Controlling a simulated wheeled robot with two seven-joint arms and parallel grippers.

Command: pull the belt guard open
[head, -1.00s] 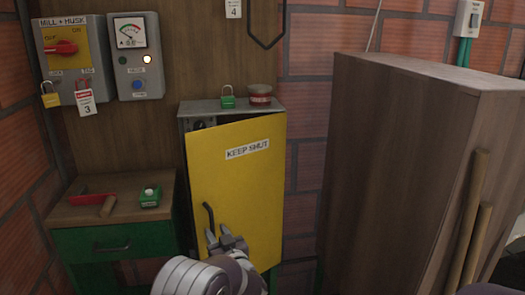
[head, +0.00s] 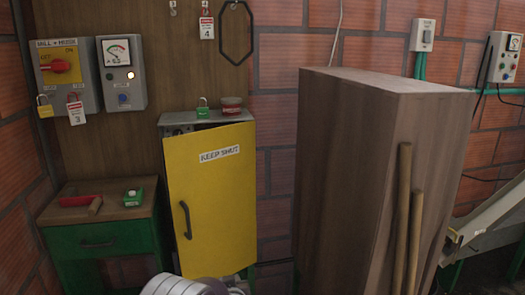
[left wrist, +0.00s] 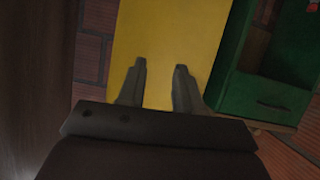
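The belt guard appears to be the yellow door (head: 215,185) marked KEEP SHUT, on a grey cabinet (head: 190,126). Its top left corner stands out from the cabinet, with a dark gap above, so it looks slightly ajar. A dark bar handle (head: 186,220) runs upright near its left edge. My left gripper is open and empty in the left wrist view (left wrist: 160,66), its two fingers apart in front of the yellow door (left wrist: 160,30). No handle shows between them. In the head view my left arm covers the door's bottom area. My right gripper is not in view.
A green drawer bench (head: 100,238) with a red tool and green box stands left of the door. A tall brown wooden cabinet (head: 340,180) with two poles (head: 403,200) stands to the right. A green padlock (head: 203,108) and red tin (head: 231,105) sit on the guard's cabinet.

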